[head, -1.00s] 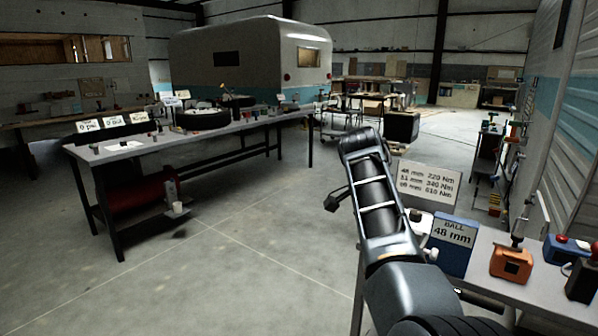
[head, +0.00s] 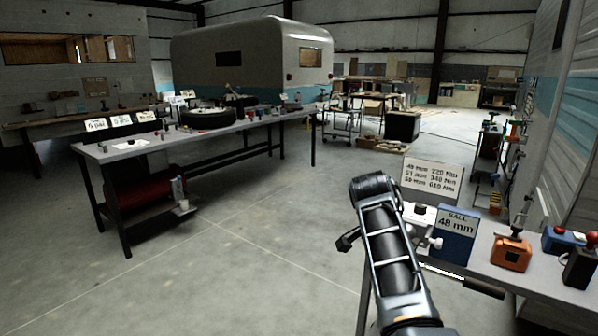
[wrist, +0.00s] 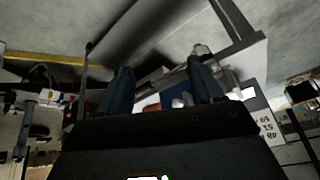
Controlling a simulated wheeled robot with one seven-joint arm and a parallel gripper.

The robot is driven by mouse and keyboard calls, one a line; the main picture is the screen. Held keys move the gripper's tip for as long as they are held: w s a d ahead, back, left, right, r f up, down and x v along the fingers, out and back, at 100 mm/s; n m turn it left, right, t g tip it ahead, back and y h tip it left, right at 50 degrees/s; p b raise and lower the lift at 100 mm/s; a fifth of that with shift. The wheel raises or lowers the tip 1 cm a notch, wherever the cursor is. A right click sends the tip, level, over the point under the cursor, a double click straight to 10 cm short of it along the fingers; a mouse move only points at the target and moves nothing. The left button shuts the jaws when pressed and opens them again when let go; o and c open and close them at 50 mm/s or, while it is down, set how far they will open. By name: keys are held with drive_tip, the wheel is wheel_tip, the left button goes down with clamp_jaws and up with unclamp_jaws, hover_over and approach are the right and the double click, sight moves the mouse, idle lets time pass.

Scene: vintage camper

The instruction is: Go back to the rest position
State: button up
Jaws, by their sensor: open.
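My gripper (wrist: 163,88) shows in the wrist view with its two dark fingers spread apart and nothing between them. Past the fingers the wrist view shows a grey bench, upside down, with a blue box (wrist: 178,88) on it. In the head view my arm rises from the bottom edge, right of the middle, beside the bench. I cannot make out the gripper's fingers there.
The right bench (head: 540,285) holds a blue "48 mm" box (head: 457,235), a torque sign (head: 432,180), an orange block (head: 510,254) and a black-handled tool (head: 470,285). A long bench (head: 240,128) stands left. Open floor (head: 260,240) lies between. A camper (head: 250,60) stands behind.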

drive_tip(key=s+d+f+n+t, duration=0.25)
drive_tip(key=s+f, duration=0.35)
drive_tip(key=f, duration=0.3)
drive_tip(key=s+d+f+n+t, duration=0.15)
drive_tip(key=s+d+f, duration=0.3)
drive_tip(key=f, duration=0.45)
drive_tip(key=s+f+n+t+y, duration=0.1)
drive_tip(key=s+f+n, duration=0.15)
drive_tip(key=s, duration=0.65)
drive_tip(key=s+f+n+t+y, duration=0.1)
drive_tip(key=s+f+n, duration=0.15)
drive_tip(key=s, duration=0.65)
drive_tip(key=s+a+r+n+t+y, duration=0.1)
drive_tip(key=s+a+r+n+t, duration=0.15)
drive_tip(key=s, duration=0.65)
drive_tip(key=s+a+r+n+t+y, duration=0.1)
drive_tip(key=s+r, duration=0.3)
drive_tip(key=s, duration=0.5)
drive_tip(key=s+a+r+t, duration=0.1)
drive_tip(key=s+r, duration=0.5)
drive_tip(key=r, duration=0.2)
drive_tip(key=s+a+r+t, duration=0.1)
drive_tip(key=s+r, duration=0.5)
drive_tip(key=r, duration=0.3)
drive_tip(key=shift+s+a+r+n, duration=0.25)
drive_tip(key=shift+s+a+n, duration=0.1)
drive_tip(key=shift+n, duration=0.1)
